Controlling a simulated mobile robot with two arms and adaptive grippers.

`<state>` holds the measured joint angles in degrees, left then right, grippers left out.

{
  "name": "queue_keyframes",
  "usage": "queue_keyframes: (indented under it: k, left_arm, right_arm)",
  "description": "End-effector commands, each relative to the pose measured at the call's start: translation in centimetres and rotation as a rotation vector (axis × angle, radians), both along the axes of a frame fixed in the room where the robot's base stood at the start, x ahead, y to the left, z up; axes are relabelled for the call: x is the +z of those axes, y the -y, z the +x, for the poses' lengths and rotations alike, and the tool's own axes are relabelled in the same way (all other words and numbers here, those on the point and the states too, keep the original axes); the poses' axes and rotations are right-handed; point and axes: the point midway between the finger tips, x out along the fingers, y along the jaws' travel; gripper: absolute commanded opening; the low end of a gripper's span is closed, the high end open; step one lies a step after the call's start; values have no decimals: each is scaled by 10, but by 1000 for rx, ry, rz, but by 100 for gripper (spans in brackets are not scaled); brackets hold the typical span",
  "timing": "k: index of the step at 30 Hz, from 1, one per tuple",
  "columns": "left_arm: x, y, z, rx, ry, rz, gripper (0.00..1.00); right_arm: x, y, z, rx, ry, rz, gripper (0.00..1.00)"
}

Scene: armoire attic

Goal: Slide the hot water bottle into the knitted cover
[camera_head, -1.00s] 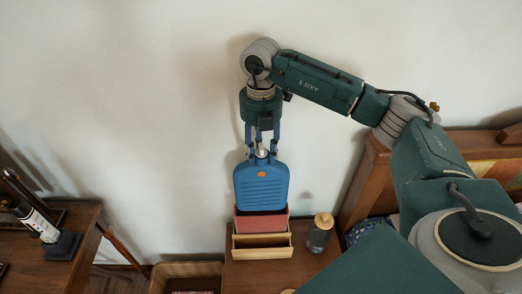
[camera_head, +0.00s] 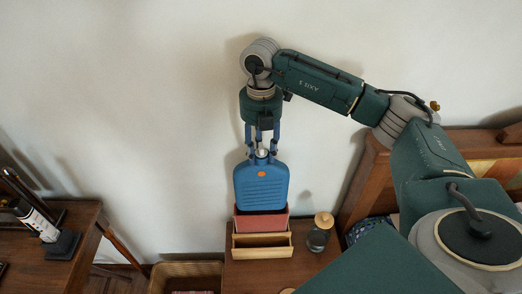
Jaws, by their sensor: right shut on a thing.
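The blue hot water bottle (camera_head: 261,191) is upright in the middle of the head view, with an orange dot on its upper face. My right gripper (camera_head: 261,150) points down and is shut on the bottle's neck. The bottle's lower end is hidden by, or inside, the top of a reddish-pink open holder, likely the knitted cover (camera_head: 261,223). I cannot tell how deep the bottle sits in it. My left gripper is not in view.
A light wooden box (camera_head: 262,253) stands in front of the cover on a wooden cabinet top (camera_head: 238,279). A glass jar with a wooden lid (camera_head: 319,235) stands to its right. A wicker basket (camera_head: 188,268) is at lower left. A wooden desk (camera_head: 88,222) is further left.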

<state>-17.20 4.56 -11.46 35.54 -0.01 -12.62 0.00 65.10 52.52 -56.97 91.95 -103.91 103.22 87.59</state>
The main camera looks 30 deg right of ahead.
Motion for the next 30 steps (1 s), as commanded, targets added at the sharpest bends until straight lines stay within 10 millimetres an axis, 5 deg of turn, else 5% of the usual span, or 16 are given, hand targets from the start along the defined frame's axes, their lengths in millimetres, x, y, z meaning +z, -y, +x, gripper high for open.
queue_keyframes:
  k: [30]
  left_arm:
    - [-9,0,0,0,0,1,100]
  right_arm:
    - [-11,0,1,0,5,1,0]
